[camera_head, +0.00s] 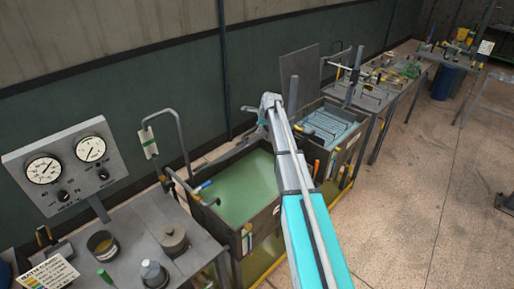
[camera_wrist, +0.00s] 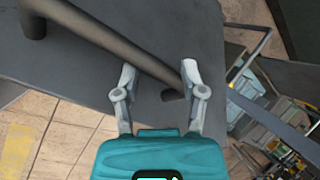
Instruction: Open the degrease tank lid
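The tank with green contents (camera_head: 240,190) is open-topped in the head view, near the middle. Behind it to the right is a second tank with blue-grey ribbed contents (camera_head: 325,125), and a flat grey panel (camera_head: 298,68) stands upright beyond it. I cannot tell which tank is the degrease tank. My gripper (camera_head: 262,118) is above the far side of the green one. In the wrist view my gripper (camera_wrist: 159,72) is open, fingers wide apart. A dark round bar (camera_wrist: 105,38) on a grey plate (camera_wrist: 75,72) passes behind and between the fingers; contact cannot be told.
A gauge panel (camera_head: 72,165) stands at the left over a bench with pots. A thin bent pipe (camera_head: 172,112) rises left of the green tank. A cluttered bench (camera_head: 385,85) runs along the wall to the right. The floor (camera_head: 420,190) at the right is mostly clear.

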